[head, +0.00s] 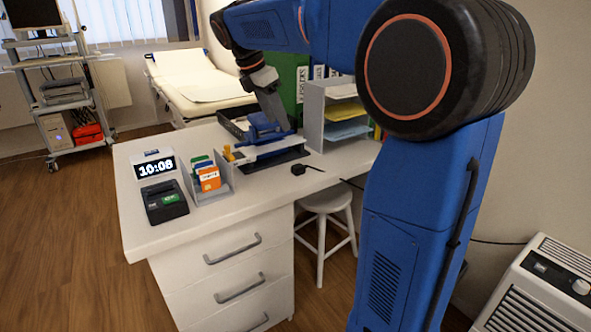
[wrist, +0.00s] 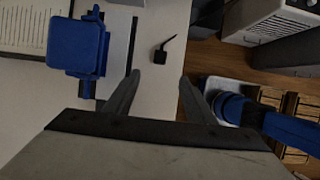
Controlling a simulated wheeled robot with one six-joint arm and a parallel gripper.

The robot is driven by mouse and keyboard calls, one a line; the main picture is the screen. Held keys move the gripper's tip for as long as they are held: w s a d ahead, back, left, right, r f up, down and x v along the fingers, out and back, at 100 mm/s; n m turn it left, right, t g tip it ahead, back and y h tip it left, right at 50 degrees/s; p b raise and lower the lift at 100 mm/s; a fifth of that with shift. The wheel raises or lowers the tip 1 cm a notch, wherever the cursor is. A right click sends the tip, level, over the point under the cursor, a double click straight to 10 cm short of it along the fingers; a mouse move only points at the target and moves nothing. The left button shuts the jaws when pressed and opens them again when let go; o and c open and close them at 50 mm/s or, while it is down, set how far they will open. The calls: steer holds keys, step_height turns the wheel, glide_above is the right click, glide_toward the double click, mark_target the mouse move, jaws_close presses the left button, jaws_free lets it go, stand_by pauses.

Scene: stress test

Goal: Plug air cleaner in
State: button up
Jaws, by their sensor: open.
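The air cleaner (head: 540,285) is a white box with a dark display and a front grille, on the floor at the right edge of the head view. A pale grilled box at the wrist view's top right appears to be it. A small black plug (head: 298,169) lies on the desk's right part, with a dark cord running right. It also shows in the wrist view (wrist: 160,56), beyond and between my fingertips, apart from them. My gripper (wrist: 160,88) is open and empty above the desk. No socket can be made out.
The white desk (head: 140,222) carries a clock (head: 155,166), a black device (head: 164,202), a card holder (head: 208,178) and a shelf of papers (head: 345,112). A blue object (wrist: 78,45) stands left of the plug. A white stool (head: 325,204) is beside the drawers.

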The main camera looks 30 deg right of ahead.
glide_above(298, 166)
steer(key=a, duration=0.3)
step_height(298, 166, down, 11)
steer(key=shift+d+f, duration=0.15)
steer(key=shift+x, duration=2.6)
steer(key=shift+s, duration=0.1)
steer(key=c, duration=1.1)
